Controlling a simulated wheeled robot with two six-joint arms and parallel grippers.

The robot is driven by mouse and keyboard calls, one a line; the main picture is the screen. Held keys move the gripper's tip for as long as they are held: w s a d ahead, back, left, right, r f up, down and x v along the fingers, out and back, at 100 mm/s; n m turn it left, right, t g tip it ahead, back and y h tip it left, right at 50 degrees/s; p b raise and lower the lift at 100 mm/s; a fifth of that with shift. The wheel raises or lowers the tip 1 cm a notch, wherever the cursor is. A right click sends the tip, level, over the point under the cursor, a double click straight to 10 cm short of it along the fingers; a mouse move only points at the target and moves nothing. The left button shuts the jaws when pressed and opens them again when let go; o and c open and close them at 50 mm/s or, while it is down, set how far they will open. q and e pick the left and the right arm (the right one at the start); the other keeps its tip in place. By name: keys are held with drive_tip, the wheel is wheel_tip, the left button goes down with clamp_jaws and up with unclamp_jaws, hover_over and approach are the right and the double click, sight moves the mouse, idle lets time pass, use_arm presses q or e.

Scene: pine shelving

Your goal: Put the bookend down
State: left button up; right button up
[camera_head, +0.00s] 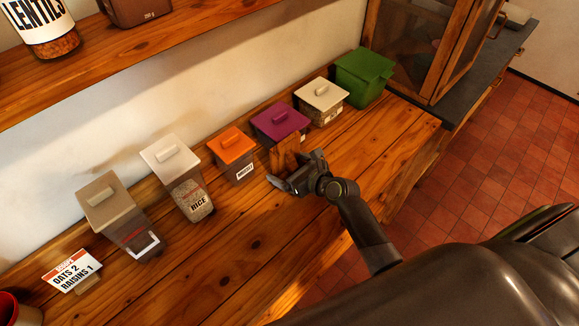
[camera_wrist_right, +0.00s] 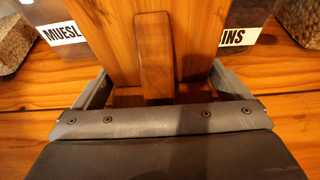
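The wooden bookend (camera_head: 287,155) stands roughly upright in front of the purple-lidded bin (camera_head: 279,122), hiding part of it. In the right wrist view, the bookend (camera_wrist_right: 192,45) shows a flat upright panel with a narrow brace on its near side. My right gripper (camera_head: 296,172) has one finger at each side edge of the bookend, and the fingertips appear to press on it. The bookend is low over the wooden shelf board (camera_head: 240,265); whether its bottom touches the board I cannot tell. My left gripper is out of view.
The orange-lidded bin (camera_head: 232,150) is left of the bookend, the cream-lidded bin (camera_head: 322,100) right, then a green bin (camera_head: 362,75). The board's front is clear.

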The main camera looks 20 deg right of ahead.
drive_tip(key=shift+r, duration=0.1)
drive_tip(key=shift+s+r, duration=0.1)
drive_tip(key=v, duration=1.1)
drive_tip(key=shift+s+d+r, duration=0.1)
drive_tip(key=shift+s+d, duration=0.05)
drive_tip(key=b+v, duration=0.1)
drive_tip(key=v, duration=0.3)
drive_tip(key=shift+s+d, duration=0.2)
drive_tip(key=shift+s+r, duration=0.25)
drive_tip(key=shift+s, duration=0.05)
drive_tip(key=shift+w, duration=0.25)
drive_tip(key=x, duration=1)
drive_tip(key=shift+a, duration=0.15)
drive_tip(key=shift+f+x, duration=0.15)
drive_tip(key=shift+x, duration=1.5)
drive_tip(key=shift+f+x, duration=0.1)
drive_tip(key=shift+x, duration=1.5)
drive_tip(key=shift+s+r, duration=0.1)
drive_tip(key=c, duration=1)
